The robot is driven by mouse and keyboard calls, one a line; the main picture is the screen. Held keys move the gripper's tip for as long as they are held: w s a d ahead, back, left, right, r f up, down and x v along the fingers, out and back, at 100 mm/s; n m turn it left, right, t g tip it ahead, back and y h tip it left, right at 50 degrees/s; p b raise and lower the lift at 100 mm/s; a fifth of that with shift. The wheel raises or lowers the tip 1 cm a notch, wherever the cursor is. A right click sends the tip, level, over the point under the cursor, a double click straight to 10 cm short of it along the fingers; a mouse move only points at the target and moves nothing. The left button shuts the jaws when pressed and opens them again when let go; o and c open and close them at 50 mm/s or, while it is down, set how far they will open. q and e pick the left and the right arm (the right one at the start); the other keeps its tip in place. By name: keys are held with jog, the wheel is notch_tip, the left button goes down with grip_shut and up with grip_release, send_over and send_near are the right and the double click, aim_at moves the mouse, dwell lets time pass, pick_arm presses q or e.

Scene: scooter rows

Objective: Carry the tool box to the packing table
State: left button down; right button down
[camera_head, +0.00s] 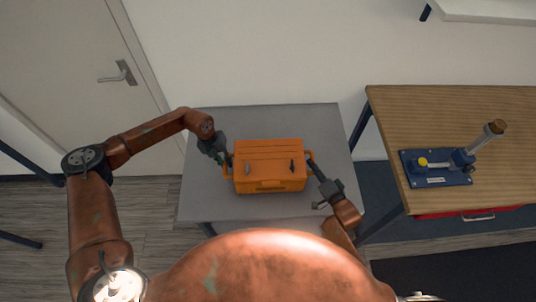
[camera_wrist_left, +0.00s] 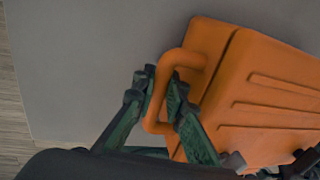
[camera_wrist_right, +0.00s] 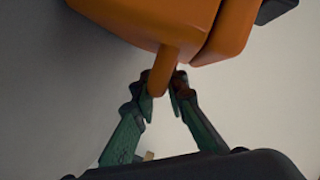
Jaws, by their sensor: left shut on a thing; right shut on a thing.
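The orange tool box (camera_head: 270,180) is over the grey table (camera_head: 325,125) in the head view; I cannot tell whether it rests on the top or hangs just above it. My left gripper (camera_head: 226,158) is shut on the handle at the box's left side. In the left wrist view its fingers (camera_wrist_left: 165,92) close around the orange loop handle (camera_wrist_left: 185,58). My right gripper (camera_head: 317,172) is at the box's right side. In the right wrist view its fingers (camera_wrist_right: 163,92) are shut on the other handle (camera_wrist_right: 164,70), below the box body (camera_wrist_right: 160,20).
A wooden workbench (camera_head: 430,110) stands to the right, with a blue tool fixture (camera_head: 435,167) on it and a red drawer (camera_head: 468,213) below. A door (camera_head: 75,80) is at the left. A dark mat (camera_head: 460,272) lies on the floor at the lower right.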

pick_arm(q)
jog(key=c, duration=2.4)
grip_release()
jog(key=shift+f, duration=0.25)
pick_arm(e)
jog(key=c, duration=2.4)
grip_release()
jog(key=shift+f, duration=0.3)
pick_arm(q)
jog(key=o, duration=0.4)
jog(key=shift+r, duration=0.1)
pick_arm(e)
jog(key=o, duration=0.5)
jog(key=shift+r, duration=0.15)
jog(key=shift+c, duration=0.2)
pick_arm(q)
jog(key=shift+o, duration=0.2)
notch_tip(320, 180, up, 12)
jog(key=a, duration=0.2)
jog(key=shift+a, duration=0.2)
pick_arm(e)
jog(key=v, duration=1.2)
